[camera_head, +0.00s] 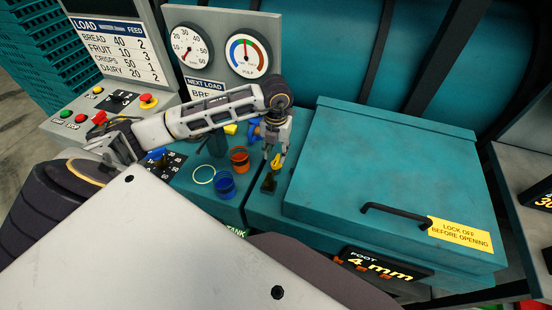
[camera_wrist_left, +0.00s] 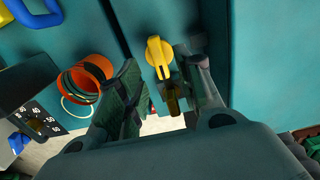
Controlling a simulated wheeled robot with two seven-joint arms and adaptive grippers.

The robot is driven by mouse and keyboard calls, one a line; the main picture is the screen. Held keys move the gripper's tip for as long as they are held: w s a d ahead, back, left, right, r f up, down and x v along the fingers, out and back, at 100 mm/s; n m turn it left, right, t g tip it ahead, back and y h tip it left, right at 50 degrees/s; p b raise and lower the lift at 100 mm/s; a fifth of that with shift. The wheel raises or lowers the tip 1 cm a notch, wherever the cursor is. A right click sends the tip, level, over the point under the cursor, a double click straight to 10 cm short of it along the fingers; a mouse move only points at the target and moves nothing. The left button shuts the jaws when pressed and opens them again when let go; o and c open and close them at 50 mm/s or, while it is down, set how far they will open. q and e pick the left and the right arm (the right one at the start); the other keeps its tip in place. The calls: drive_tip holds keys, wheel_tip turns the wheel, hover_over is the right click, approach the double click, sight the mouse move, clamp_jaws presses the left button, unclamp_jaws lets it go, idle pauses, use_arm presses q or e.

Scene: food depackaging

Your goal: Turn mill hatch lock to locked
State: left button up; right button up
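The hatch lock is a small yellow handle (camera_head: 276,162) on a dark base, on the teal console just left of the hatch lid (camera_head: 375,165). It also shows in the left wrist view, where the yellow handle (camera_wrist_left: 157,52) points along the picture's up-down direction. My left gripper (camera_head: 277,147) is right above the lock, pointing down. In the left wrist view its fingers (camera_wrist_left: 162,78) are apart, with the handle between and just beyond the tips. I cannot tell whether either finger touches it. The lid is closed. My right gripper is not in view.
An orange ring-shaped container (camera_head: 239,160) and a blue one (camera_head: 225,184) stand left of the lock. A black lid handle (camera_head: 395,212) and a yellow "lock off before opening" label (camera_head: 460,233) are to the right. A control panel with red buttons (camera_head: 148,101) is far left.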

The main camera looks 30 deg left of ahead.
sight(276, 160)
use_arm(q)
drive_tip(key=shift+f, duration=2.25)
clamp_jaws()
